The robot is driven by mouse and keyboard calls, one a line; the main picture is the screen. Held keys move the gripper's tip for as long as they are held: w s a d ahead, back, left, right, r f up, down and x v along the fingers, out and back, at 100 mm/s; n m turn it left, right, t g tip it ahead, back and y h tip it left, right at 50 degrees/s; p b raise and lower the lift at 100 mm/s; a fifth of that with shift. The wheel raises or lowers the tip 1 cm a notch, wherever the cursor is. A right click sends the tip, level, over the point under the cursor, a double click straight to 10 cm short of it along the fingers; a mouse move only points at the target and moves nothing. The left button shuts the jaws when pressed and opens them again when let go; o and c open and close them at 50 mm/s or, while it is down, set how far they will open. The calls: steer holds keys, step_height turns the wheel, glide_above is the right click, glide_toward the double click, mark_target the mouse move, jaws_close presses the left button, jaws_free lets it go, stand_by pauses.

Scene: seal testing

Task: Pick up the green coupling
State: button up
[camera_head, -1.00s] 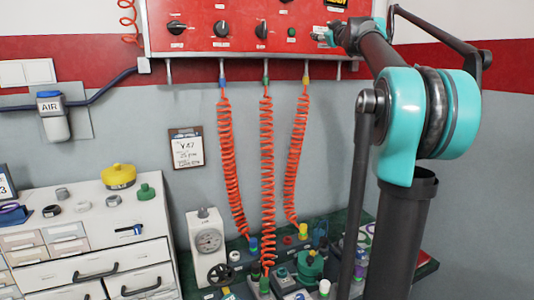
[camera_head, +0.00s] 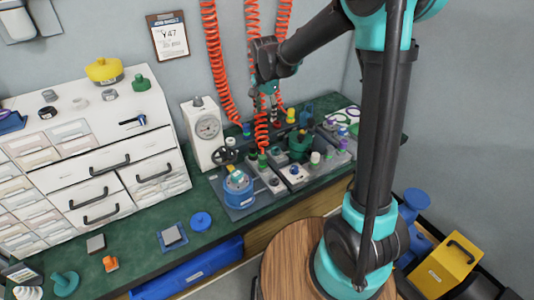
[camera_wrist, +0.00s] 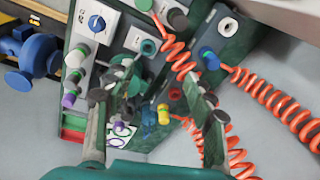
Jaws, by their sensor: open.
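The green coupling (camera_head: 262,160) is small and hangs at the lower end of the middle orange coiled hose, close to the bench fixtures. In the wrist view a green end on a coiled hose near the top edge (camera_wrist: 145,4) looks like it, but I cannot be sure. My gripper (camera_head: 270,88) is above the coupling in the head view, among the hoses and pointing down. In the wrist view my gripper (camera_wrist: 152,95) has its two fingers wide apart with nothing held between them. The fixtures show beyond the fingers.
Other hoses end in a blue coupling (camera_head: 246,129) and a yellow coupling (camera_head: 291,116). A white gauge box (camera_head: 203,140), a blue round fixture (camera_head: 238,188) and a green valve body (camera_head: 299,142) crowd the bench. The green bench top (camera_head: 135,240) has free room at the front left.

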steer(key=g, duration=0.2)
glide_above(263, 157)
step_height(263, 157, down, 3)
steer(key=f, duration=1)
steer(key=shift+s+a+f, duration=0.15)
steer(key=shift+s+f, duration=0.05)
steer(key=shift+w+f, duration=0.15)
steer(key=shift+f, duration=1.5)
steer(key=shift+w+f, duration=0.1)
steer(key=shift+f, duration=1.55)
jaws_close()
steer(key=shift+r, duration=0.1)
